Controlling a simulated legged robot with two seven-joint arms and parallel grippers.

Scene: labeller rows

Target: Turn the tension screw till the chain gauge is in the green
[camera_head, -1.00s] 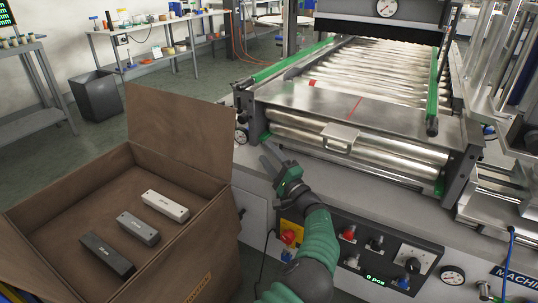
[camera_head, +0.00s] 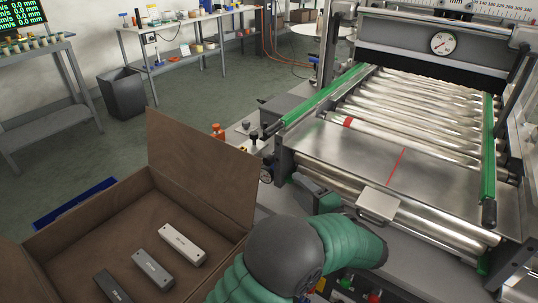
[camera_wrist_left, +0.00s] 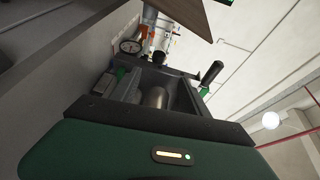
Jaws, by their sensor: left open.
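My left gripper (camera_head: 314,192) is open at the front end of the roller machine, left of a small metal bracket (camera_head: 379,204); my forearm hides much of it. A round white dial (camera_head: 443,43) with a dark rim is on the machine's back crossbeam; its needle is too small to read. A smaller round dial (camera_head: 267,173) is at the machine's front left corner, and a dial (camera_wrist_left: 130,46) shows in the left wrist view. I cannot tell which dial is the chain gauge. A dark knob (camera_head: 253,136) stands near that corner; I cannot make out the tension screw surely.
An open brown box (camera_head: 205,195) with three labelled bars stands at left, close to my arm. Green guide rails (camera_head: 325,92) flank the metal rollers (camera_head: 415,112). A control panel is mostly hidden below my arm. A bin (camera_head: 122,92) and benches stand behind on open floor.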

